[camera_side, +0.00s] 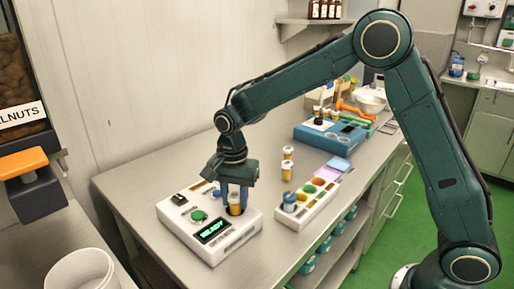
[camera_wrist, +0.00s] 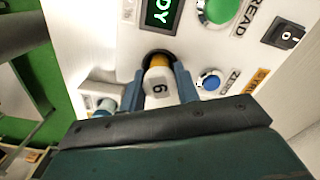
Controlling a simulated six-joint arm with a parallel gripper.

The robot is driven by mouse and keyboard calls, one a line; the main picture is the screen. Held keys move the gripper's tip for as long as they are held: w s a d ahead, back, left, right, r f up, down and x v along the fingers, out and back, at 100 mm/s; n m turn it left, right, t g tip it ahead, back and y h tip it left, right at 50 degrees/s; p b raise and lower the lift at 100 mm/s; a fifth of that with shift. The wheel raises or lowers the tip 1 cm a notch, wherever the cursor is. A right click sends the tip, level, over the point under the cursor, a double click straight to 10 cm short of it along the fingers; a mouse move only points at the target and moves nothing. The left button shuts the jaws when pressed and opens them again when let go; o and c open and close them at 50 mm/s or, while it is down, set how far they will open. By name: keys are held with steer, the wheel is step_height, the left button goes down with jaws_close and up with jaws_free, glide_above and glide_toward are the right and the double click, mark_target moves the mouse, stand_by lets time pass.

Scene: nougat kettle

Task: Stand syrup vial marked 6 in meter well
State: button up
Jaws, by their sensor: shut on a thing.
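The syrup vial marked 6 (camera_wrist: 159,88) has a white cap with a dark 6 and an amber body. My gripper (camera_wrist: 161,76) is shut on it, with one blue finger on each side. The white meter (camera_side: 215,246) stands on the bench under my gripper, its display lit green and reading READY. In the wrist view the vial's amber lower end is at the dark round well (camera_wrist: 148,54) in the meter's top. The vial covers most of the well, and I cannot tell how deep it sits. In the side view the vial (camera_side: 236,208) looks upright.
A white rack with coloured wells (camera_side: 312,193) stands to the right, with a blue-topped vial (camera_side: 289,201) at its near end. A blue device (camera_side: 333,135) is farther back. Bare bench lies left of the meter.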

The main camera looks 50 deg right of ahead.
mark_target(237, 195)
steer(key=shift+f, duration=0.45)
steer(key=o, duration=0.7)
steer(key=shift+r, duration=0.2)
steer(key=shift+r, duration=5.35)
steer(key=s+d+r+n+t, duration=0.2)
steer(key=s+d+r+n, duration=0.15)
steer(key=s, duration=0.35)
steer(key=s+d+r+n+t, duration=0.1)
steer(key=s+d+r+n, duration=0.25)
steer(key=s, duration=0.35)
steer(key=s+n+t, duration=0.1)
steer(key=s+n, duration=0.1)
steer(key=s, duration=0.2)
steer(key=s+d+f+n, duration=0.1)
steer(key=s+n, duration=0.1)
steer(key=s, duration=0.3)
steer(key=s+d+f+n+t, duration=0.1)
steer(key=s+n, duration=0.1)
steer(key=s, duration=0.2)
steer(key=shift+s+d+t, duration=0.25)
steer(key=shift+s+t, duration=0.05)
steer(key=shift+s, duration=0.05)
